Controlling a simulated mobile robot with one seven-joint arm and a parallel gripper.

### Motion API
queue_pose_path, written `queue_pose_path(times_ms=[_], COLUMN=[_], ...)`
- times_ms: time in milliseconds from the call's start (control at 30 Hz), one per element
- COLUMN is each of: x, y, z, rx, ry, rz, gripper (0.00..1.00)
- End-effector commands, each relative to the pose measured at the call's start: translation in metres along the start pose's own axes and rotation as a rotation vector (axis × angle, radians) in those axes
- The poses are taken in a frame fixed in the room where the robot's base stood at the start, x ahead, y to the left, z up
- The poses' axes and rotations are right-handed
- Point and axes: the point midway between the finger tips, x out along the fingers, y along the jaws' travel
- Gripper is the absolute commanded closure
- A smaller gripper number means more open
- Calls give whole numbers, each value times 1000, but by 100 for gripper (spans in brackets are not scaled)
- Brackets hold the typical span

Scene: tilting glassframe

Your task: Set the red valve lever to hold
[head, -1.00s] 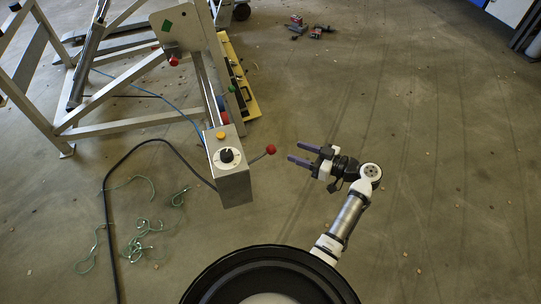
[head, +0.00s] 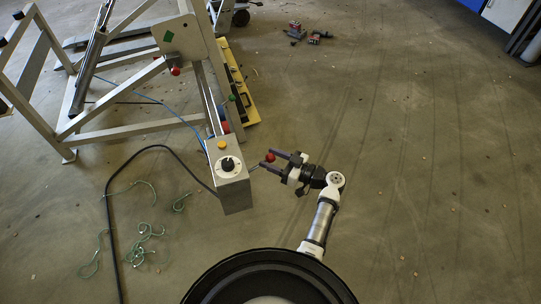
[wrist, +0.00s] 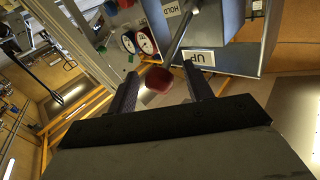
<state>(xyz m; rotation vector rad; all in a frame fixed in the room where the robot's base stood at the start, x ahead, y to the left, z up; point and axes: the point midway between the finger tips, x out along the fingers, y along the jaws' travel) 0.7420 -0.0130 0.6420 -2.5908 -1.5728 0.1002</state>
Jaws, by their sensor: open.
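The red valve lever has a red ball knob (head: 270,157) on a thin metal rod that joins the right side of the grey control box (head: 236,194). My gripper (head: 271,162) is open, with the knob between its two dark fingers. In the wrist view the red knob (wrist: 159,80) also lies between the fingertips of my gripper (wrist: 160,78), with a gap on each side. The rod runs up and right from it. A label reading HOLD (wrist: 177,12) is beside the rod, and a label reading UP (wrist: 199,58) is below it.
A grey metal frame (head: 120,131) stands at the left. A black cable (head: 108,205) and green cord (head: 140,245) lie on the floor left of the box. Two dial gauges (wrist: 143,42) show in the wrist view. The floor to the right is clear.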

Motion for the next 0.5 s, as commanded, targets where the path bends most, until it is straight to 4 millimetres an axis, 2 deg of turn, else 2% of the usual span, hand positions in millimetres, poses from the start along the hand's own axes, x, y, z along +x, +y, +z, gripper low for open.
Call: queue_pose_path(times_ms=[100,367,400,500], x=[7,8,8,8], y=[0,0,0,0], z=[0,0,0,0], rx=[1,1,1,1], ry=[0,0,0,0], rz=[0,1,1,1], gripper=[49,49,51,64])
